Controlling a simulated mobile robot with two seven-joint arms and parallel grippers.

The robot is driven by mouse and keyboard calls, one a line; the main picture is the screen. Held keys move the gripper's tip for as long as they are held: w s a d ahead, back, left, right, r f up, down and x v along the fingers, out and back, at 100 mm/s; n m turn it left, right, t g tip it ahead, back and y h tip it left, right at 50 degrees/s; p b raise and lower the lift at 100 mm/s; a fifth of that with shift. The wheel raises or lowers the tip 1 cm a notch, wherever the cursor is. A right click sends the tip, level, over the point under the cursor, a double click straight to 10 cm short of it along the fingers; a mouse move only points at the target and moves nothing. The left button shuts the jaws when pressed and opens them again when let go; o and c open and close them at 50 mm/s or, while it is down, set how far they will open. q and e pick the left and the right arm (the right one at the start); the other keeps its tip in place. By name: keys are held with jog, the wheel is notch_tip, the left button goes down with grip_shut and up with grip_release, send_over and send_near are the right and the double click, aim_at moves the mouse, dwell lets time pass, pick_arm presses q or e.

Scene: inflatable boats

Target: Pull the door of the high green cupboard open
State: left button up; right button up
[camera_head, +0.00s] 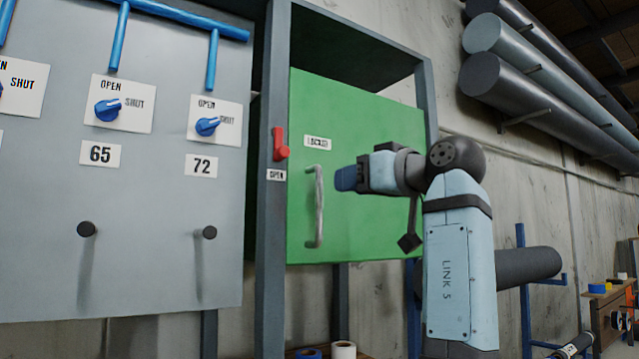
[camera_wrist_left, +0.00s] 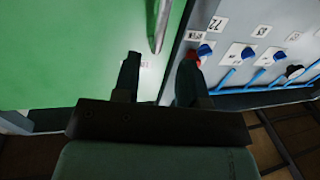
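The high green cupboard has a green door (camera_head: 360,120) in a grey frame. The door looks shut. A pale vertical bar handle (camera_head: 319,205) is on the door's left side; it also shows in the left wrist view (camera_wrist_left: 160,25). A red lever (camera_head: 279,145) stands upright on the grey post left of the door, above an "OPEN" label. A "LOCKED" label (camera_head: 318,143) is on the door. My left gripper (camera_head: 345,179) is in front of the door, right of the handle and apart from it. In the wrist view its two fingers (camera_wrist_left: 157,80) are spread and empty. My right gripper is out of view.
A grey panel (camera_head: 150,250) with blue knobs, blue pipes and black pegs stands left of the cupboard. Large grey pipes (camera_head: 540,80) rest on wall brackets at upper right. Rolls of tape (camera_head: 343,350) lie below the cupboard.

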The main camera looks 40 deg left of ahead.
aim_at(321, 186)
pick_arm(q)
jog(key=a+p, duration=0.1)
jog(key=a, duration=0.2)
jog(key=w+a, duration=0.1)
jog(key=a, duration=0.3)
jog(key=shift+w+a+p, duration=0.2)
jog(key=shift+p, duration=0.15)
jog(key=shift+w+a, duration=0.1)
jog(key=shift+a, duration=0.4)
grip_shut()
